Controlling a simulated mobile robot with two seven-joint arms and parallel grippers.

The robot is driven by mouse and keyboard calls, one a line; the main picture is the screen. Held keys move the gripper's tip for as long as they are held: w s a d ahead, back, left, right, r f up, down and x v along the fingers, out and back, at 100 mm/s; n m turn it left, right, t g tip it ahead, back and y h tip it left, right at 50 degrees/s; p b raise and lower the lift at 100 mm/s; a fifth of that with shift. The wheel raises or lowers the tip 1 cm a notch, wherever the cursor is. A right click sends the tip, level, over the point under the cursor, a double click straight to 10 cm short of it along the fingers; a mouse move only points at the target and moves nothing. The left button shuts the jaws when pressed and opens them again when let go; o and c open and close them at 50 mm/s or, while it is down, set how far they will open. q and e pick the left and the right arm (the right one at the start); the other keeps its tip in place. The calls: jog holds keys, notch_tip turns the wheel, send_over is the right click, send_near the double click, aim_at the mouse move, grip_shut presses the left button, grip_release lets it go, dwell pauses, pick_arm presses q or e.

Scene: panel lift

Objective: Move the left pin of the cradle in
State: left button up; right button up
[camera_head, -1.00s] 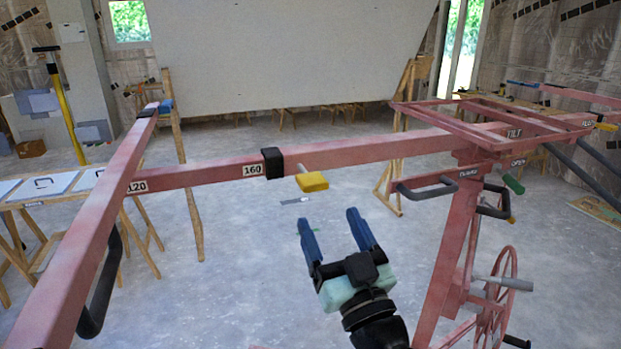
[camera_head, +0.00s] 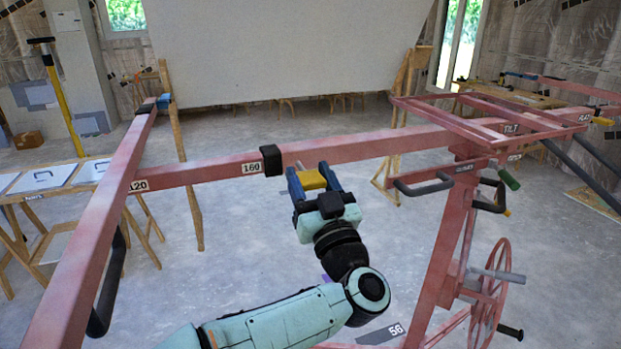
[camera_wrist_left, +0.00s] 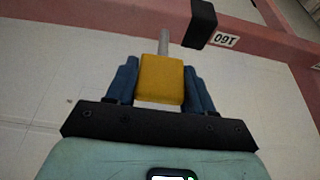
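The left pin (camera_head: 312,180) has a yellow block-shaped knob. It sits at the pink cross beam of the cradle (camera_head: 215,170), just right of the black collar by the 160 label. My left gripper (camera_head: 312,181) has its two blue fingers on either side of this knob. In the left wrist view the knob (camera_wrist_left: 161,79) fills the space between the fingers, with no clear gap at either side. A grey pin shaft (camera_wrist_left: 165,38) runs from the knob toward the pink beam, next to the black collar (camera_wrist_left: 201,23). My right gripper is out of view.
A pink side arm (camera_head: 90,220) with a dark handle runs along the left. The pink mast with a handwheel (camera_head: 490,300) stands at the right. A large pale panel (camera_head: 290,50) is at the back. A trestle table (camera_head: 45,180) stands far left.

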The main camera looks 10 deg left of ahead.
pick_arm(q)
grip_shut()
jog(key=w+a, duration=0.1)
jog(key=w+a+p, duration=0.1)
jog(key=shift+w, duration=0.4)
jog(key=o, duration=0.6)
grip_release()
jog(key=shift+d+f, duration=0.1)
jog(key=b, duration=0.3)
send_near(304, 172)
jog(key=shift+s+d+f, duration=0.75)
jog(key=shift+d+f, duration=0.05)
